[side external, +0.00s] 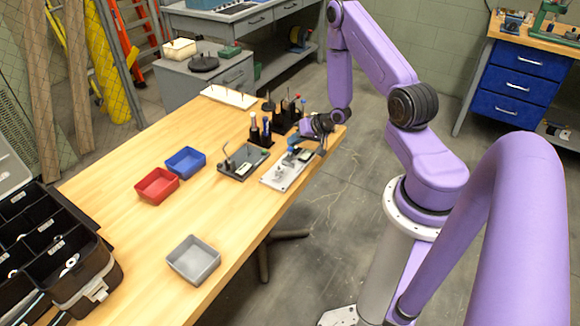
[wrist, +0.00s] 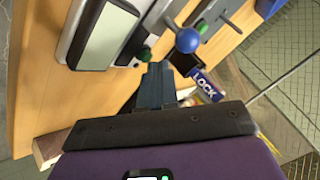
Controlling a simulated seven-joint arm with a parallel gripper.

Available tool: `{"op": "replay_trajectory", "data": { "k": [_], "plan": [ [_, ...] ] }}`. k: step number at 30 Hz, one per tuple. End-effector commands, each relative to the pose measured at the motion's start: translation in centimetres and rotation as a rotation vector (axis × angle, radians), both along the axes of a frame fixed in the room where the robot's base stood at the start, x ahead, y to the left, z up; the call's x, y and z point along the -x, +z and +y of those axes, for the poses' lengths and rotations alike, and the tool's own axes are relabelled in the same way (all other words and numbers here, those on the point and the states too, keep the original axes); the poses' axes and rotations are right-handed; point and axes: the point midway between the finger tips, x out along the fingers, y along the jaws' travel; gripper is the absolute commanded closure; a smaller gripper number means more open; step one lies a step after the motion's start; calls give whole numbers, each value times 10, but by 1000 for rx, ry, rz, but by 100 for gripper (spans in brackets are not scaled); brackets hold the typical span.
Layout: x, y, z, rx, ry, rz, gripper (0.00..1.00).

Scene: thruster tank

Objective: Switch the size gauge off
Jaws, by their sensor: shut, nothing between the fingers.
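In the wrist view a device with a pale blank display (wrist: 108,35) lies at the upper left, and a green button (wrist: 143,54) sits at its near edge. I cannot tell for sure that this is the size gauge. My gripper (wrist: 157,68) is shut and empty, its fingertips just below the green button in the picture; I cannot tell if they touch. In the side view my gripper (side external: 292,146) is over the far end of the pale plate (side external: 276,181), near the table's right edge. The arm hides part of this plate.
A blue ball knob (wrist: 187,40) and a blue LOCK tag (wrist: 208,84) are close to the right of my fingers. A dark grey plate (side external: 236,172) lies beside the pale one. Black holders (side external: 259,138) stand behind. Red (side external: 156,186), blue (side external: 186,162) and grey (side external: 193,260) bins stand left.

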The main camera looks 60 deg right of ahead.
Motion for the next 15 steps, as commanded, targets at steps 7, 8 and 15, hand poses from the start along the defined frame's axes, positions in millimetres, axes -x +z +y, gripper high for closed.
{"op": "replay_trajectory", "data": {
  "k": [7, 8, 15],
  "plan": [
    [0, 10, 0, 0, -1, -1, 100],
    [0, 10, 0, 0, -1, -1, 100],
    [0, 11, 0, 0, 0, 0, 100]
  ]
}}
